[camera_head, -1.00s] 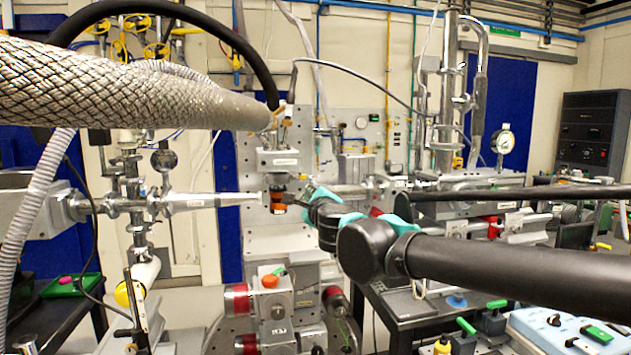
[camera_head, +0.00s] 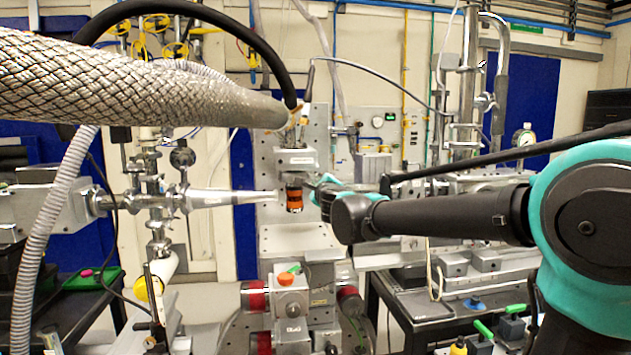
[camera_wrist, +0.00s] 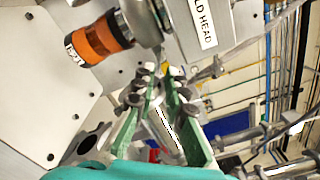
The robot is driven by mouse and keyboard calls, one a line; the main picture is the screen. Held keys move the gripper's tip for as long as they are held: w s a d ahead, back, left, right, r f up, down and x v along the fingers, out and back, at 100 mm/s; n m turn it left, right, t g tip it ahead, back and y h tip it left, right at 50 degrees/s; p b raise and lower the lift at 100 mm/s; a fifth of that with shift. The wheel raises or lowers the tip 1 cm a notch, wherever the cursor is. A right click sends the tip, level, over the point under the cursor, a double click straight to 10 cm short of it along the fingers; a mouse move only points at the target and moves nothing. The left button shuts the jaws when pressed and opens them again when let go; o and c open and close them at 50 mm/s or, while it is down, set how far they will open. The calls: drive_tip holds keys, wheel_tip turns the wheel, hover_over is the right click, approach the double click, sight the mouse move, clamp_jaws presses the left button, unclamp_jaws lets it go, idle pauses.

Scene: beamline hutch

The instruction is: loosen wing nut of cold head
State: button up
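The cold head (camera_head: 297,160) is a grey metal block on the upright perforated plate in the middle of the head view. In the wrist view its label, partly cut off, reads "LD HEAD" (camera_wrist: 203,24). An orange and black cylinder (camera_head: 294,197) hangs below it and shows at upper left in the wrist view (camera_wrist: 95,40). My gripper (camera_wrist: 160,74) has green fingers with dark pads, spread with a narrow gap and nothing clearly between them. Its tips are close to the cold head's underside; contact cannot be told. I cannot clearly pick out the wing nut, which may be hidden by the fingertips.
A thick braided hose (camera_head: 130,85) crosses the upper left. A metal beam pipe (camera_head: 230,198) ends just left of the orange cylinder. An orange knob (camera_head: 285,279) is on the stage below. A black cart (camera_head: 415,306) stands at right.

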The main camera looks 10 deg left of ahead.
sight(313, 177)
drive_tip(key=shift+x, duration=2.05)
clamp_jaws()
